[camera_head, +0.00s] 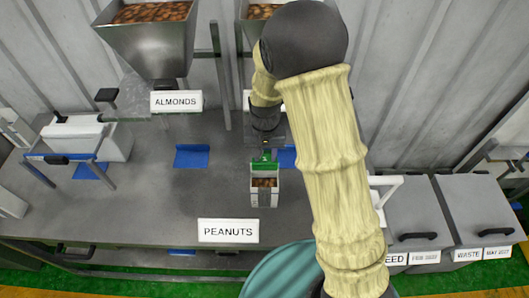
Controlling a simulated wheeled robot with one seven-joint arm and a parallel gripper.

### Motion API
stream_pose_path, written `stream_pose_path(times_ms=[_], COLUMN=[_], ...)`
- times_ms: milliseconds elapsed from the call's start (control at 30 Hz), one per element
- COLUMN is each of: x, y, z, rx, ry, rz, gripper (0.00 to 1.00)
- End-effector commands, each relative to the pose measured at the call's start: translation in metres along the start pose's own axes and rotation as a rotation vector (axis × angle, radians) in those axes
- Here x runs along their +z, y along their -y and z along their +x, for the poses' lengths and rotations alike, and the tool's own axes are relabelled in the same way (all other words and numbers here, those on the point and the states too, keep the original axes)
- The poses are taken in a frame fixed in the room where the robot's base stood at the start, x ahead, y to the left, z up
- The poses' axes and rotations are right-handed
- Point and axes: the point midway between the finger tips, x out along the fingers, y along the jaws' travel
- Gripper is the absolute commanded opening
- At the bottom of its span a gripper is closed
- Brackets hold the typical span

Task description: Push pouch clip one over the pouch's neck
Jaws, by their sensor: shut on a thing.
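The pouch (264,197) stands upright on the grey table at the middle of the view, a small pale container with brown nuts showing through its upper front. A green piece, which looks like pouch clip one (262,164), sits at the pouch's top. My gripper (266,148) points down directly above the pouch and is shut on the green clip. The fingertips are small and dark here. I cannot tell whether the clip is around the neck or only resting on it.
An almond hopper (150,45) with its sign (176,101) hangs at the upper left. A PEANUTS sign (228,231) stands at the table's front. A white box (95,135) with a metal frame is at left. Grey bins (470,205) stand at right. Blue mats (191,156) lie on the table (140,200).

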Motion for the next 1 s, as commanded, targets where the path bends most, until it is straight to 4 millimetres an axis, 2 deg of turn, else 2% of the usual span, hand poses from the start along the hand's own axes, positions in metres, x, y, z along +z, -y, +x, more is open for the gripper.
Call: stream_pose_path(times_ms=[167, 200, 300, 733, 867, 1000], x=[0.001, 0.001, 0.001, -0.001, -0.001, -0.001], y=[0.002, 0.002, 0.002, 0.001, 0.001, 0.001], z=[0.0, 0.0, 0.0, -0.007, -0.021, -0.045], rx=[0.0, 0.0, 0.0, -0.002, -0.002, -0.003], ry=[0.0, 0.0, 0.0, -0.004, -0.005, -0.007], rz=[-0.003, -0.004, -0.004, -0.001, -0.001, -0.003], gripper=[0.14, 0.41, 0.61, 0.61, 0.61, 0.61])
